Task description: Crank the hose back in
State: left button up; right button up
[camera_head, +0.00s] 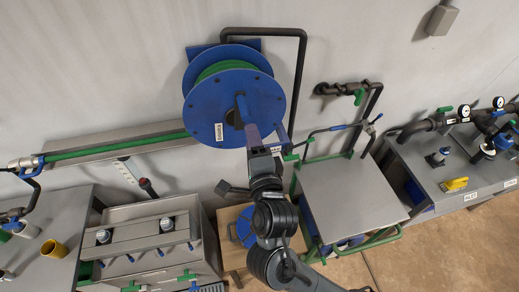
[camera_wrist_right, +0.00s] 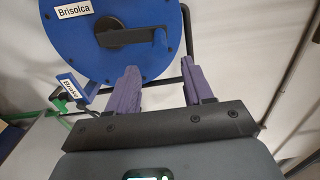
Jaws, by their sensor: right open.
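The blue hose reel (camera_head: 267,92) hangs on the wall with green hose (camera_head: 222,67) wound between its discs. A stretch of green hose (camera_head: 120,146) runs left from it along a grey trough. The crank is on the reel's front face; its dark arm (camera_wrist_right: 122,38) and blue handle (camera_wrist_right: 159,38) show in the right wrist view. My right gripper (camera_head: 251,128) is open and empty in front of the reel's lower part. In the wrist view its purple fingers (camera_wrist_right: 160,82) are below the handle, apart from it. My left gripper is out of view.
A blue brake lever (camera_wrist_right: 69,86) with a label sits below the reel. A black pipe frame (camera_head: 303,70) stands at its right. Grey work tables flank it, the right one (camera_head: 350,197) bare on top. A wooden stool (camera_head: 232,262) stands below.

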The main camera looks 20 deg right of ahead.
aim_at(243, 110)
jog(key=w+b, duration=0.1)
jog(key=w, duration=0.2)
jog(key=w+d+b, duration=0.1)
jog(key=w+b, duration=0.1)
jog(key=w, duration=0.1)
jog(key=w+d+b, duration=0.1)
jog(key=w, duration=0.2)
jog(key=shift+w+f+b, duration=0.15)
jog(key=shift+w+b, duration=0.05)
jog(key=shift+b, duration=0.1)
jog(key=shift+w+d+b, duration=0.25)
jog(key=shift+w+b, duration=0.15)
jog(key=shift+w, duration=0.7)
jog(key=shift+c, duration=0.5)
jog(key=c, duration=0.7)
jog(key=shift+o, duration=0.2)
jog(key=shift+a, duration=0.15)
